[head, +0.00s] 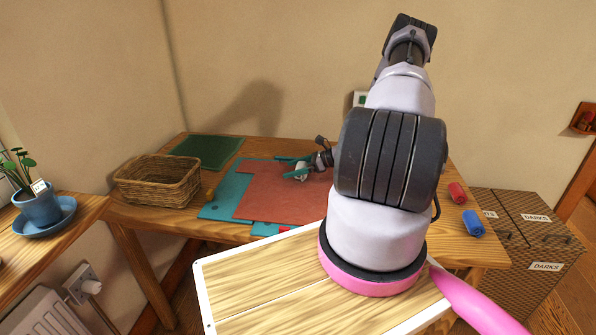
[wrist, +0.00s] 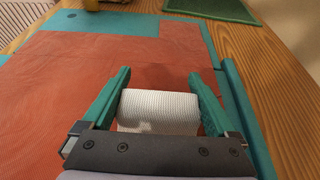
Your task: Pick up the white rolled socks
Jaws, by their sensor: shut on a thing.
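The white rolled socks (wrist: 158,111) sit between the two green fingers of my gripper (wrist: 158,95) in the wrist view, with a finger against each end. In the head view my gripper (head: 296,168) is over the red cloth (head: 270,200), and the socks (head: 301,172) show as a small pale shape between its fingers. My gripper is shut on the socks. I cannot tell whether the socks touch the cloth or are just above it. The lower side of the socks is hidden.
The red cloth lies on a teal mat (head: 222,205) on the wooden table (head: 140,213). A wicker basket (head: 158,181) and a dark green mat (head: 206,151) are on the left. Red (head: 457,192) and blue (head: 473,223) rolls lie at the right, near wicker hampers (head: 525,235).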

